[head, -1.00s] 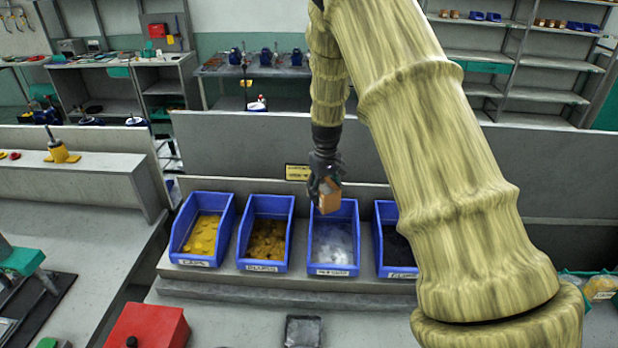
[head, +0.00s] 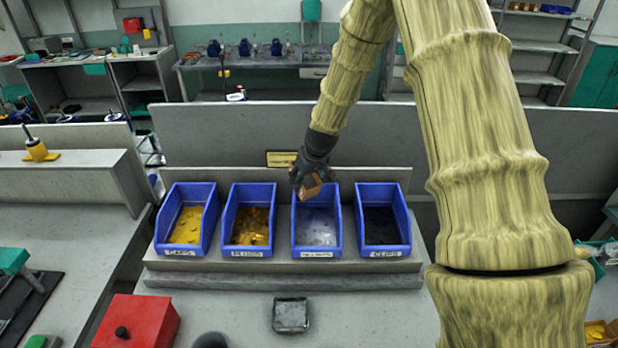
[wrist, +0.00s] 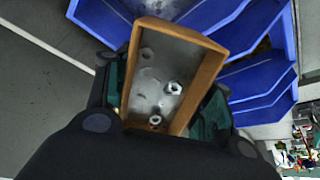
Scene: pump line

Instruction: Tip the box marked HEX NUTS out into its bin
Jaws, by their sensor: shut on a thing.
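My gripper (head: 308,174) is shut on a small orange-brown open box (head: 311,187). It holds the box tilted, over the back left part of the third blue bin (head: 318,247) from the left. That bin has silvery-grey contents; its label is too blurred to read surely. In the wrist view the box (wrist: 206,88) sits between my fingers, with several loose pale nuts (wrist: 174,88) inside. No marking on the box can be read. Blue bin walls (wrist: 262,92) show beyond it.
A bin of yellow caps (head: 186,246) and a bin marked PLUGS (head: 248,245) stand to the left. A bin of dark clips (head: 386,245) stands to the right. A low panel (head: 370,178) rises behind them. A red box (head: 137,322) and a dark tray (head: 290,315) are in front.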

